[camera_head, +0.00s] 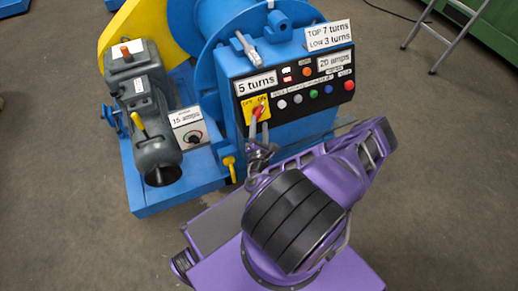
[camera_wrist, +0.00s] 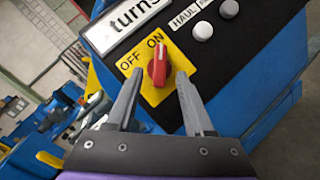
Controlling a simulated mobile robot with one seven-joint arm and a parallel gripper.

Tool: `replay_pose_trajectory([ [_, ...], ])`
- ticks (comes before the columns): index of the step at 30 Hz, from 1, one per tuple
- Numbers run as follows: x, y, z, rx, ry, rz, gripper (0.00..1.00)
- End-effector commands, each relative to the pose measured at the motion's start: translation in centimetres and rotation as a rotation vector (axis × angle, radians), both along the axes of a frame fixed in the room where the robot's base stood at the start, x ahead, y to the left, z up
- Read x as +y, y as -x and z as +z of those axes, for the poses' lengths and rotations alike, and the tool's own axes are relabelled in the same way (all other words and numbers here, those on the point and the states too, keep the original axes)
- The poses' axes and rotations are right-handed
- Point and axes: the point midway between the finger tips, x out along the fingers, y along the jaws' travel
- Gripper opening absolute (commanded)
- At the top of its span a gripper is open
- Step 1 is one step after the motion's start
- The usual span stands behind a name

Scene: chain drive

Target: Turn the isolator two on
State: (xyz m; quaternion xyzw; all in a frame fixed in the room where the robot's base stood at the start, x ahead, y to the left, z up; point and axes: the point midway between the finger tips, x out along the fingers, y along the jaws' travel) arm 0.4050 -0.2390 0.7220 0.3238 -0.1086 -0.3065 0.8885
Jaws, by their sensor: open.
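A red rotary isolator knob (camera_wrist: 158,65) sits on a yellow plate (camera_wrist: 150,95) marked OFF and ON, on the black front panel of the blue machine. In the wrist view the upper end of its ridge points towards the word ON. The knob also shows in the head view (camera_head: 258,111), partly hidden by my gripper. My gripper (camera_wrist: 160,74) is open, with one finger on each side of the knob. I cannot tell whether the fingers touch it. No "two" label is readable on it.
Push buttons and lamps (camera_head: 313,94) lie right of the knob, with a "5 turns" label (camera_head: 256,84) above it. A separate dial (camera_head: 193,137) sits under a "15 amps" label, beside a grey motor (camera_head: 148,120). A ladder (camera_head: 440,40) stands at the upper right.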

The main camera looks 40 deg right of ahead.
Motion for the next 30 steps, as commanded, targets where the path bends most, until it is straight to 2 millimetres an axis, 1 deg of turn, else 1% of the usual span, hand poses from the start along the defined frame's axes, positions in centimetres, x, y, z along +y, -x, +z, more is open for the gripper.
replay_pose_trajectory([
  [1, 0.9, 1.1, -0.1, 0.003, -0.005, 0.000, 0.53],
  [3, 1.9, 2.5, -0.1, 0.001, -0.005, 0.000, 0.53],
  [9, 4.9, 6.3, 0.0, 0.001, -0.005, 0.000, 0.53],
  [15, 7.0, 9.0, 0.0, 0.001, -0.002, -0.001, 0.53],
  [21, 7.9, 10.1, 0.1, -0.001, -0.001, -0.001, 0.53],
  [30, 7.9, 10.2, 0.1, -0.001, -0.001, -0.001, 0.53],
])
